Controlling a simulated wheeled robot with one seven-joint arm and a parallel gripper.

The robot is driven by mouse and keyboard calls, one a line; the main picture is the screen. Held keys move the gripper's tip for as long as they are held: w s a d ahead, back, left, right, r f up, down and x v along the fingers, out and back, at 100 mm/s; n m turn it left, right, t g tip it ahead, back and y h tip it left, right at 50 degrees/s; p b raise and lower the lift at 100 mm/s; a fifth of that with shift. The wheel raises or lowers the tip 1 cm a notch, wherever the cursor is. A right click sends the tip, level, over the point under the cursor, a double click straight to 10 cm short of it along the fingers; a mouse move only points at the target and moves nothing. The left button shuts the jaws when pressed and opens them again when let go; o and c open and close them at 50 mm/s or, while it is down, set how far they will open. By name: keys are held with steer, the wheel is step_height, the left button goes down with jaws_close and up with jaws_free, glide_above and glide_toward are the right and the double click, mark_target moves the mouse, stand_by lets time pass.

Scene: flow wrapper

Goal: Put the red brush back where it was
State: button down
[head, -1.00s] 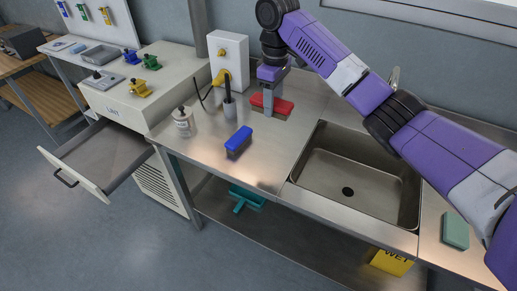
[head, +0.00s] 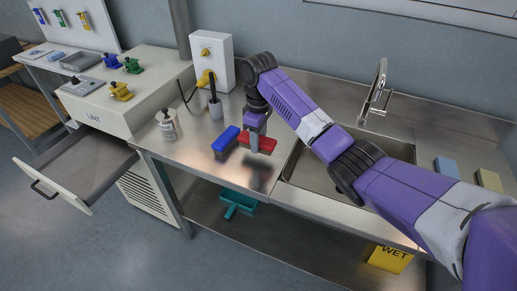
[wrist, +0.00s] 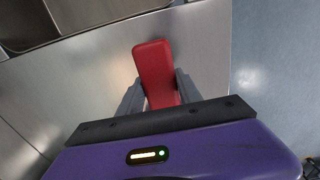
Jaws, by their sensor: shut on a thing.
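The red brush (head: 262,144) is held by my gripper (head: 255,130) over the steel counter, just right of the blue brush (head: 225,140). A dark shadow on the counter below it suggests it is raised off the surface. In the wrist view my gripper (wrist: 158,92) has a finger on each side of the red brush (wrist: 153,65), whose red top points away from the palm. The underside of the red brush is hidden there. The blue brush rests on the counter; whether the two brushes touch cannot be told.
A sink (head: 318,176) lies to the right under my arm, with a tap (head: 377,85) behind it. A drawer (head: 75,178) hangs open. The counter's front is clear.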

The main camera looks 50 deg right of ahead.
steer(key=shift+f, duration=1.85)
steer(key=shift+f, duration=0.15)
steer(key=c, duration=0.8)
jaws_free()
step_height(320, 180, up, 11)
steer(key=shift+f+p, duration=0.1)
steer(key=shift+p, duration=0.45)
steer(key=shift+r+p, duration=0.3)
steer(key=shift+r, duration=0.5)
